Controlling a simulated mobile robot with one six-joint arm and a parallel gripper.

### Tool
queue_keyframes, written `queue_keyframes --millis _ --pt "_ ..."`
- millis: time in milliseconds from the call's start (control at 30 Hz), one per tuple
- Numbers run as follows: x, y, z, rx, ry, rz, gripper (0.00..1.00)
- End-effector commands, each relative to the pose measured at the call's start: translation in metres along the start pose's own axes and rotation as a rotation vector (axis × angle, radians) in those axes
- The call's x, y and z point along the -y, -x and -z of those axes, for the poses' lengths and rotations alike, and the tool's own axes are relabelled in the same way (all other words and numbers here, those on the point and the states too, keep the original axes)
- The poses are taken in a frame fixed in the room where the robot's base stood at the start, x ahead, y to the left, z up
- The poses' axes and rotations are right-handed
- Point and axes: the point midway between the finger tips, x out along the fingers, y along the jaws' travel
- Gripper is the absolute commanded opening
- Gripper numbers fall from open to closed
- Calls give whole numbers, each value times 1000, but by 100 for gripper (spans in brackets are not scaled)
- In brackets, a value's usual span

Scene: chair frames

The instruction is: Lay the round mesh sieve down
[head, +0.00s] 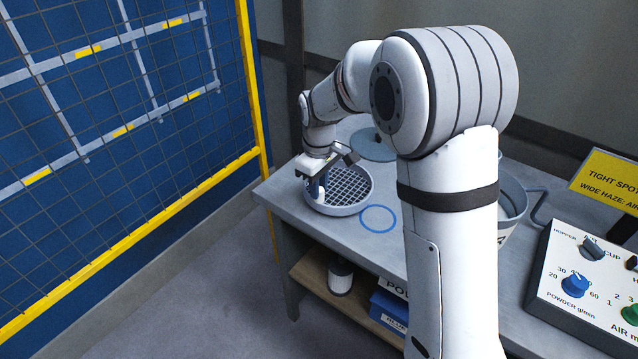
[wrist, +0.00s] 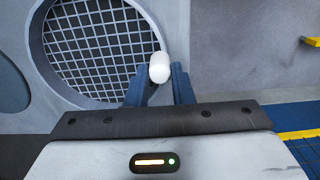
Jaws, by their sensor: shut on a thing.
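The round mesh sieve (head: 363,205) has a grey rim and a dark grid, and is at the left end of the grey bench. In the wrist view its rim and mesh (wrist: 98,48) fill the upper left. My gripper (head: 318,188) is at the sieve's left rim. In the wrist view its blue fingers (wrist: 160,82) are closed around a white rounded grip (wrist: 160,67) at the rim's edge. The sieve looks roughly level, on or just above the bench top; I cannot tell if it touches. A blue ring (head: 378,219) is marked on the bench to its right.
The grey bench (head: 285,192) has a grey-green disc (head: 372,150) behind the sieve. A bucket (head: 513,205) and a control panel (head: 590,285) are to the right. A yellow-framed mesh fence (head: 255,90) stands left. A shelf below holds a canister (head: 340,277).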

Motion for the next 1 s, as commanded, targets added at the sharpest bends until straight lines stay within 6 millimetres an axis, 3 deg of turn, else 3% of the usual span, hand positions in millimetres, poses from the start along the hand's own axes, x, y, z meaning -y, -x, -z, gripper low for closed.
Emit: queue_keyframes --millis 567,600,867,1000 --pt "0 -19 0 0 0 0 0" --pt "0 -17 0 0 0 0 24" --pt "0 -17 0 0 0 0 45" --pt "0 -17 0 0 0 0 46"
